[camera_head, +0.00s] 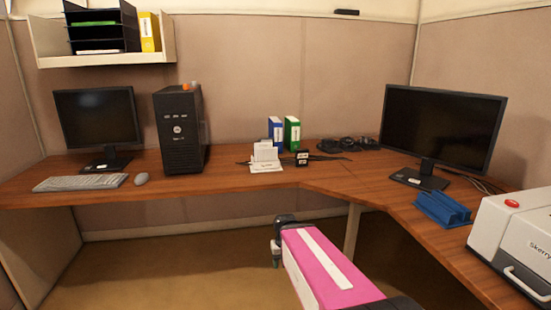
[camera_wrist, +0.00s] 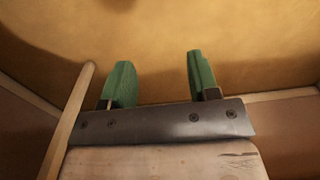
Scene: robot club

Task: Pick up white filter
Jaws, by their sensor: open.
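A small white item (camera_head: 265,152), possibly the white filter, stands on the desk near the back middle, on or behind a white sheet or card. It is too small to tell its exact shape. My gripper shows in the wrist view (camera_wrist: 157,68) with two green fingers spread apart and nothing between them. Below the fingers only the brown floor is in sight. In the head view my arm reaches forward in front of the desk edge, with its end low, away from the white item.
The L-shaped wooden desk (camera_head: 225,183) holds a computer tower (camera_head: 180,130), two monitors (camera_head: 97,117) and (camera_head: 440,128), a keyboard (camera_head: 80,183), blue and green binders (camera_head: 292,133), a blue holder (camera_head: 441,209) and a white machine (camera_head: 515,235). Desk left of the white item is clear.

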